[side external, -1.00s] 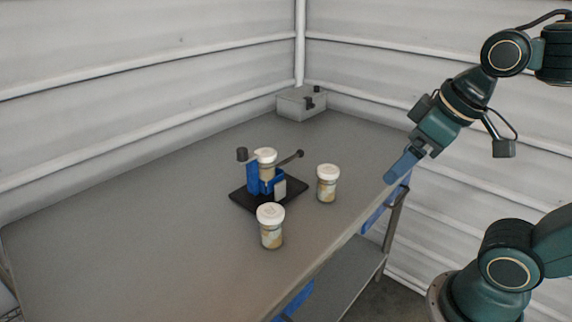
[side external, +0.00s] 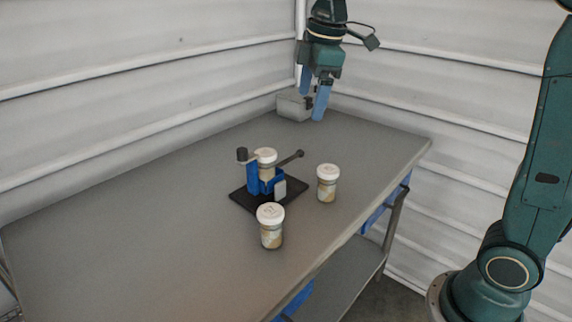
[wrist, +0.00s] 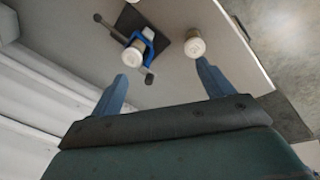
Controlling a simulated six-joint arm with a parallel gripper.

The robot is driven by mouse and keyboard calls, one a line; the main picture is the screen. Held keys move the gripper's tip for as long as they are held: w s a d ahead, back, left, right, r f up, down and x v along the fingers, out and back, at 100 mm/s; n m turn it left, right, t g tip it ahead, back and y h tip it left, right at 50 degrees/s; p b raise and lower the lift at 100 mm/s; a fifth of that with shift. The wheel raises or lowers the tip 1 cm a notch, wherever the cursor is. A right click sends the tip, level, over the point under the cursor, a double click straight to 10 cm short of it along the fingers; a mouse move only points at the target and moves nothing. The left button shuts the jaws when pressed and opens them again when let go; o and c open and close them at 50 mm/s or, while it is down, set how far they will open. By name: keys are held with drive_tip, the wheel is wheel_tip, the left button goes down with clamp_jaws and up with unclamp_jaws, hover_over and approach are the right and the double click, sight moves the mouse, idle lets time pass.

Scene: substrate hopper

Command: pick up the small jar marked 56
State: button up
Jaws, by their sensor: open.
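Three small jars with white lids are on the table; the marks on their lids are too small to read, so I cannot tell which is 56. One jar (side external: 271,226) stands in front, one jar (side external: 327,184) stands at the right, and one jar (side external: 265,163) sits in the blue holder (side external: 254,180). The wrist view shows the holder's jar (wrist: 133,54) and a standing jar (wrist: 195,46), apart from the fingers. My gripper (side external: 311,106) is open and empty, high above the far part of the table. Its two fingers also show in the wrist view (wrist: 162,70).
The holder has a dark lever (side external: 289,159) and stands on a black base plate (side external: 240,199). A grey box (side external: 290,104) stands in the back corner by the walls. The left part of the table (side external: 130,230) is clear.

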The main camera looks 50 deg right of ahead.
drive_tip(key=w+f+n+g, duration=0.1)
drive_tip(key=w+f+n, duration=0.25)
drive_tip(key=w, duration=0.45)
drive_tip(key=n+g, duration=0.1)
drive_tip(key=n, duration=0.4)
hover_over(265, 152)
drive_tip(key=shift+m, duration=0.25)
drive_tip(key=shift+s+f, duration=0.1)
drive_tip(key=shift+f, duration=2.35)
drive_tip(key=shift+f, duration=4.3)
drive_tip(key=shift+f, duration=0.15)
drive_tip(key=shift+f, duration=2.45)
drive_tip(key=shift+c, duration=0.4)
drive_tip(key=c, duration=1.2)
